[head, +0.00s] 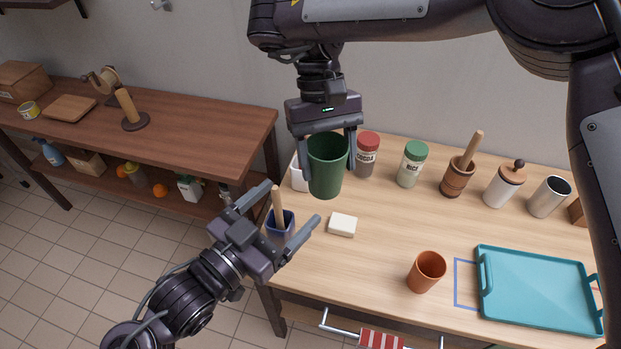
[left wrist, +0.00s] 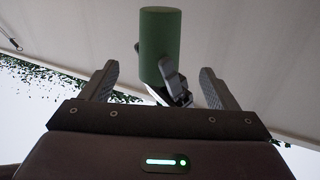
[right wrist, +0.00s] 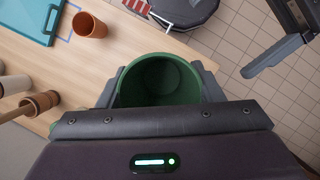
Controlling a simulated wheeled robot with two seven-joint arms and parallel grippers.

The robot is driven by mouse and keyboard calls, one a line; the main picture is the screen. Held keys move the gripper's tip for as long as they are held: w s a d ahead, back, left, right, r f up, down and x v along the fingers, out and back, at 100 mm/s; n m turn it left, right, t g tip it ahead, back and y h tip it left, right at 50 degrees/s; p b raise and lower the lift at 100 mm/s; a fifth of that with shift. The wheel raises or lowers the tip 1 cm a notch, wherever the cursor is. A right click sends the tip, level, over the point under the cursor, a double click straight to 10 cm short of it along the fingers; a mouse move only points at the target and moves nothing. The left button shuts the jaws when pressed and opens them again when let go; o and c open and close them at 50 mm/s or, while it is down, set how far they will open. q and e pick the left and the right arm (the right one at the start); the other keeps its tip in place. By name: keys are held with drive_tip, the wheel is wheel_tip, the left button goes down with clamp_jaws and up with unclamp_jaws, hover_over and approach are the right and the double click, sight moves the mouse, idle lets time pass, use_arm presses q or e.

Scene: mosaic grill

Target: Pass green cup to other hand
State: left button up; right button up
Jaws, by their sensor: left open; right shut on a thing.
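The green cup (head: 327,166) is held upright above the left end of the light wooden counter. My right gripper (head: 328,140) is shut on it, coming from above and behind, with a finger on each side. In the right wrist view the cup's open mouth (right wrist: 160,80) faces the camera between the fingers. My left gripper (head: 293,215) is open and empty, below and to the left of the cup. In the left wrist view the cup (left wrist: 161,45) shows beyond and between the open fingers, apart from them.
On the counter (head: 385,215) stand an orange cup (head: 427,271), a white block (head: 342,225), a blue holder (head: 281,226), a cocoa jar (head: 367,155), a rice jar (head: 411,165) and a teal tray (head: 540,290). A brown side table (head: 200,130) stands at left.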

sight(317, 176)
use_arm(q)
drive_tip(key=x, duration=0.9)
drive_tip(key=c, duration=1.1)
drive_tip(key=shift+o, duration=0.2)
use_arm(e)
drive_tip(key=o, duration=1.1)
drive_tip(key=shift+c, duration=0.2)
